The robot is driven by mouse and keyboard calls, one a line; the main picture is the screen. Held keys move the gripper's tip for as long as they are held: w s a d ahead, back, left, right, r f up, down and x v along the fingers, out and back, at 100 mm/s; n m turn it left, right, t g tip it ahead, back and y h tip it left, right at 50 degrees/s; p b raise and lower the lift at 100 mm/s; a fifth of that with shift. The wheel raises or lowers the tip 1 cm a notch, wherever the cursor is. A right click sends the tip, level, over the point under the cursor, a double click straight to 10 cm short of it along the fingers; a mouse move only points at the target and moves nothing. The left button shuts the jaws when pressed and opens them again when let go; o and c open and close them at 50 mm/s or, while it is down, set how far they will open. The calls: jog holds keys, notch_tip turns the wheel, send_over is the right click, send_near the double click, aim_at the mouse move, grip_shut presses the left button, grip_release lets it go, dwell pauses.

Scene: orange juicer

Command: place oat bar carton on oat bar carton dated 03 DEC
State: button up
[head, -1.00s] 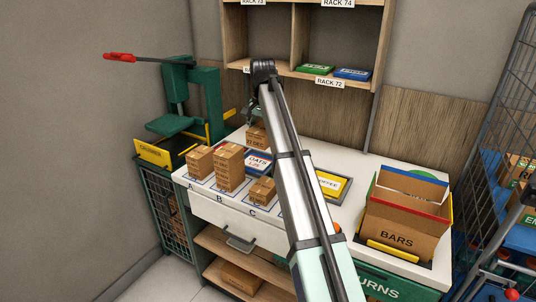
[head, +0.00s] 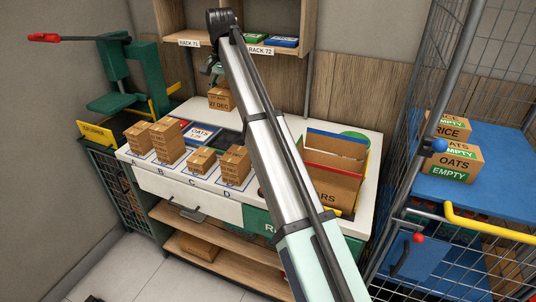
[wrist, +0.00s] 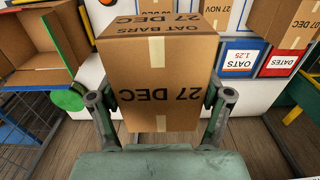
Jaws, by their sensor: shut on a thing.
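My gripper (head: 216,82) is shut on an oat bar carton (head: 221,99), brown with "27 DEC" on its face. In the wrist view this carton (wrist: 165,60) fills the middle between the two fingers, its text upside down. In the head view it is above the back of the white counter. Brown cartons stand on the counter's front marked spots: carton A (head: 139,135), taller carton B (head: 166,141), carton C (head: 201,160) and taller carton D (head: 235,164). Their dates are too small to read surely in the head view. A carton behind in the wrist view shows "27 NOV" (wrist: 215,14).
An open BARS box (head: 333,187) stands at the counter's right. An "OATS" sign (head: 200,133) lies behind the cartons. A rack shelf (head: 190,37) is above the back. A green press (head: 140,85) stands left, a wire cage with a blue shelf (head: 440,190) right.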

aim_at(235, 153)
jog(key=shift+d+f, duration=0.2)
jog(key=shift+d, duration=0.1)
notch_tip(235, 153, down, 4)
jog(key=b, duration=0.3)
jog(key=shift+d+r, duration=0.1)
notch_tip(235, 153, down, 16)
jog(key=p, duration=0.4)
jog(key=shift+p, duration=0.35)
jog(key=o, duration=1.2)
jog(key=shift+o, duration=0.2)
notch_tip(235, 153, up, 12)
jog(key=b, duration=0.2)
jog(key=shift+b, duration=0.4)
